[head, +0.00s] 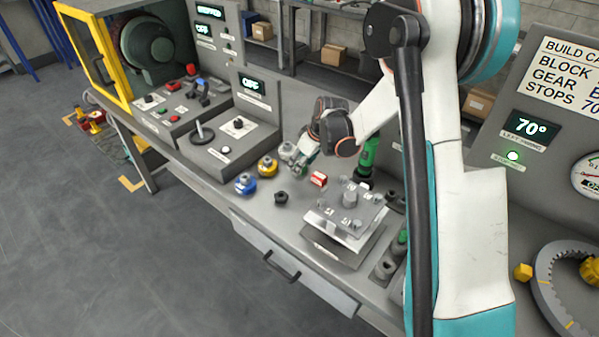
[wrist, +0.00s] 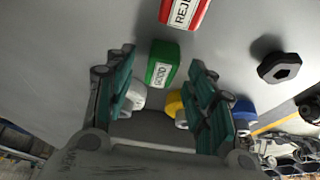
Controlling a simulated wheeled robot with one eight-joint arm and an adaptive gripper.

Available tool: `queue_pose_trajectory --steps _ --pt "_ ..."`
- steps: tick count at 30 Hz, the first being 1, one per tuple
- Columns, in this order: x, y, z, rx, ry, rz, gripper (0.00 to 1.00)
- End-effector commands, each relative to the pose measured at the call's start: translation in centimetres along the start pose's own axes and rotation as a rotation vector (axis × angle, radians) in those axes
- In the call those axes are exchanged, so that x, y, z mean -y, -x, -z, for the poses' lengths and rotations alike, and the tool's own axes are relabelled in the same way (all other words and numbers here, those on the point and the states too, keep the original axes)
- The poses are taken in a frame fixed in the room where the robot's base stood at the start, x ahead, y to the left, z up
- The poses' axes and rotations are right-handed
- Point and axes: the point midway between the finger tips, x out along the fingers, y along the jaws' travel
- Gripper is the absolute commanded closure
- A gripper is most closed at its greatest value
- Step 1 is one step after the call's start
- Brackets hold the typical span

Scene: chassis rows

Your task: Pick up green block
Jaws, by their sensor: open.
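The green block (wrist: 161,72), with a white label, shows in the wrist view on the grey bench top, ahead of and between my two fingers. My gripper (wrist: 163,60) is open, with its teal finger pads apart on either side of the block's line. I cannot tell whether they touch it. In the head view my gripper (head: 302,164) is low over the bench, left of the red block (head: 319,180). The green block cannot be told apart from the fingers there. The red block also shows at the top of the wrist view (wrist: 184,12).
Blue (head: 245,184), yellow (head: 268,166) and white (head: 287,150) rounded parts stand beside my gripper. A black nut (head: 281,198) lies in front. A raised metal fixture (head: 345,219) and a green upright object (head: 369,153) stand to the right. Control boxes (head: 219,152) are at left.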

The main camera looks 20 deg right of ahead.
Motion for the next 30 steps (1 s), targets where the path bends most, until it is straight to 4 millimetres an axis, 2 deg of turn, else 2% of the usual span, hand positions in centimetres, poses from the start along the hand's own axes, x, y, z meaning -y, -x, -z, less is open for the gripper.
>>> queue_pose_trajectory --steps 2,8,14,25,30 --pt "0.0 -0.6 0.0 0.0 0.0 0.0 0.5" --pt "0.0 -0.5 0.0 0.0 0.0 0.0 0.5" --pt "0.0 -0.5 0.0 0.0 0.0 0.0 0.95" --pt "0.0 -0.4 0.1 0.0 0.0 0.0 0.96" --pt "0.0 0.6 0.5 0.0 0.0 0.0 0.96"
